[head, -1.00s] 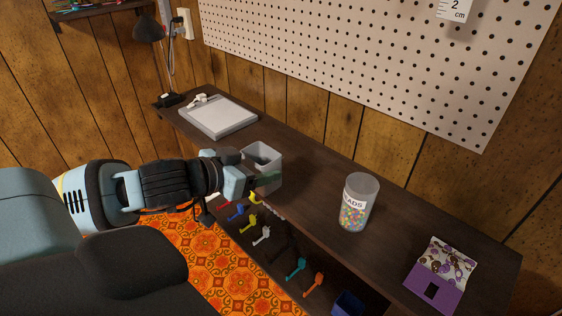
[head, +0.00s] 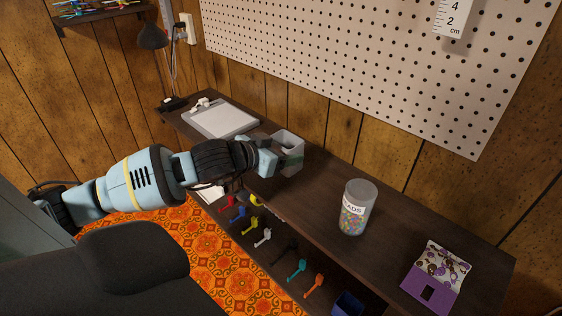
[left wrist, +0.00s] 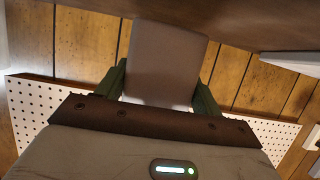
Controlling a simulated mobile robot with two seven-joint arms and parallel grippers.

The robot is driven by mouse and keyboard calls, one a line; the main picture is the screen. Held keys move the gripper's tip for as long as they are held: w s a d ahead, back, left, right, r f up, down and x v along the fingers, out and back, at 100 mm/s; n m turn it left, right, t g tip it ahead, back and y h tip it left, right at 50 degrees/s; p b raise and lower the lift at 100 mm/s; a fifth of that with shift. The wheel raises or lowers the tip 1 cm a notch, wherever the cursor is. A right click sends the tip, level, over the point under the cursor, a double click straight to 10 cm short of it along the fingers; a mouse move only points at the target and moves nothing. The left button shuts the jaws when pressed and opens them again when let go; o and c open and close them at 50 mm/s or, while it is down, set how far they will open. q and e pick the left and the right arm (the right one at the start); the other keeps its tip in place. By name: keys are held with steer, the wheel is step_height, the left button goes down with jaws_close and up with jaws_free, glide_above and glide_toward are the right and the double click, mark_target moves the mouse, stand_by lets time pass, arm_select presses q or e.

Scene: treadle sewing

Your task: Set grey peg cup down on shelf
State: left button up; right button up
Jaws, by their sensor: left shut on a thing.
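The grey peg cup (head: 290,150) is a square, open-topped cup, upright at the dark wooden shelf (head: 330,190), towards its back edge. My left gripper (head: 277,158) is shut on the cup from the left. In the left wrist view the cup (left wrist: 166,65) fills the space between the two green fingers (left wrist: 160,88). Whether the cup's base touches the shelf is hard to tell in the head view. My right gripper is not in view.
A clear jar of beads (head: 357,208) stands to the right, and a purple patterned packet (head: 437,278) lies farther right. A white flat case (head: 220,119) lies on the left. Several coloured pegs (head: 262,237) hang below the front edge. A pegboard (head: 380,60) is behind.

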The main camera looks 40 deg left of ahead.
arm_select(q)
steer(key=shift+f, duration=1.75)
steer(key=shift+f, duration=0.25)
steer(key=o, duration=1.4)
steer(key=shift+r, duration=0.1)
steer(key=shift+c, duration=0.2)
steer(key=shift+r, duration=0.1)
steer(key=shift+r, duration=0.2)
steer(key=shift+s, duration=0.4)
steer(key=v, duration=0.4)
steer(key=shift+s+b, duration=0.15)
steer(key=shift+b, duration=0.15)
steer(key=v, duration=0.7)
